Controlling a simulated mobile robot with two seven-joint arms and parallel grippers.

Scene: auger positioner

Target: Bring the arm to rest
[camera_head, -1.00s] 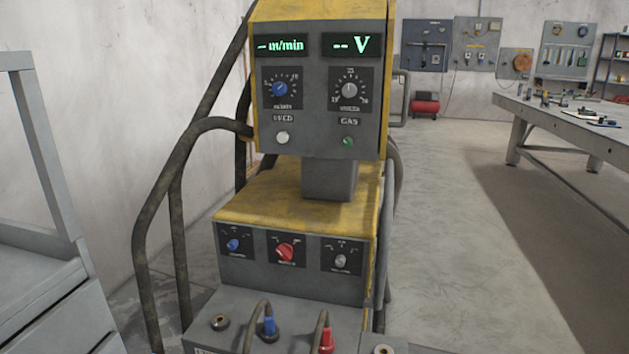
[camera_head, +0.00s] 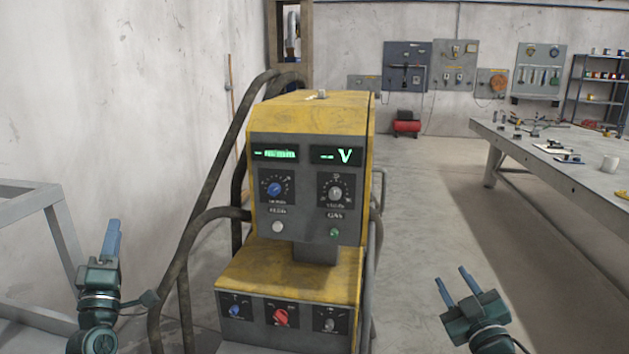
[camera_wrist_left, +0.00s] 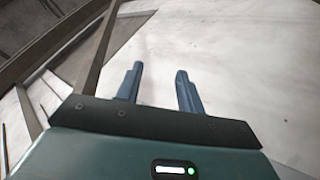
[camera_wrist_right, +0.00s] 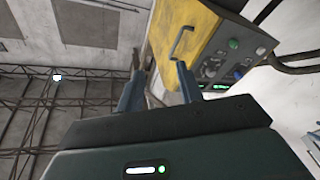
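My left gripper (camera_head: 112,224) is raised at the left of the head view, left of the yellow and grey machine (camera_head: 308,274). Its two fingers stand apart with nothing between them in the left wrist view (camera_wrist_left: 159,68). My right gripper (camera_head: 452,275) is at the lower right of the head view, over the floor and apart from the machine. Its fingers are also spread and empty. In the right wrist view, the machine's yellow housing (camera_wrist_right: 188,40) shows behind the right fingertips. The machine has two green displays, several knobs and dark hoses.
A grey metal frame (camera_head: 35,200) stands at the left. A long grey table (camera_head: 560,165) with small items and a cup is at the right. Wall panels, shelves and a red compressor (camera_head: 407,127) are at the back. Bare floor lies between machine and table.

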